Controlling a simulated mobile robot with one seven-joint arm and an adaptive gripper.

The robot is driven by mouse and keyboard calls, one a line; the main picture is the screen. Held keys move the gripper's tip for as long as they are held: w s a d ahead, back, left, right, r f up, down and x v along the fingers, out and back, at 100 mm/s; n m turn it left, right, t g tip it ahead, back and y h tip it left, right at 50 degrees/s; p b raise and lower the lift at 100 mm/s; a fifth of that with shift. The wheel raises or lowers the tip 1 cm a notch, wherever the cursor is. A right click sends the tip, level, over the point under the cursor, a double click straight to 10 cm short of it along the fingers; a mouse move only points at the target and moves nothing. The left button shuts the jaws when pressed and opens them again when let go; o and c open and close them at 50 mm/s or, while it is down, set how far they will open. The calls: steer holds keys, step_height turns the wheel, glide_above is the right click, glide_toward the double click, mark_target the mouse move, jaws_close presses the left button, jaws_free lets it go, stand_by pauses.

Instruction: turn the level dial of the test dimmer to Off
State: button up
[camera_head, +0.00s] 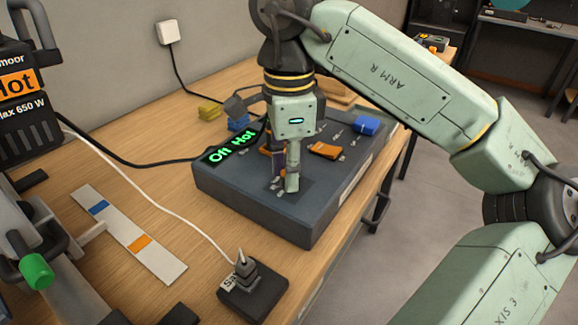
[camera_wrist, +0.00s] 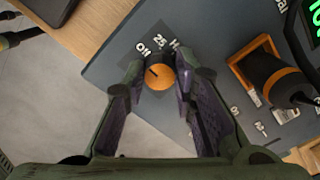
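The level dial (camera_wrist: 160,77) is a small orange round knob with a dark pointer line that points to the upper left. Its printed marks include "Off" and "25" just above it. It sits on the top of a dark grey console (camera_head: 245,205); in the head view my gripper hides the dial. My gripper (camera_head: 287,187) is low over the console's near part. In the wrist view its fingers (camera_wrist: 162,85) are open, one on each side of the dial, with a visible gap at the left side. Contact on the right is hard to tell.
A green lit display (camera_head: 231,147) is on the console's left. An orange-and-black handle (camera_wrist: 272,78) stands close to my right finger. A small black box (camera_head: 252,293) stands in front.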

steer(key=o, duration=0.4)
steer(key=shift+c, duration=0.2)
step_height(320, 180, up, 12)
stand_by(0.4)
steer(key=shift+s, duration=0.1)
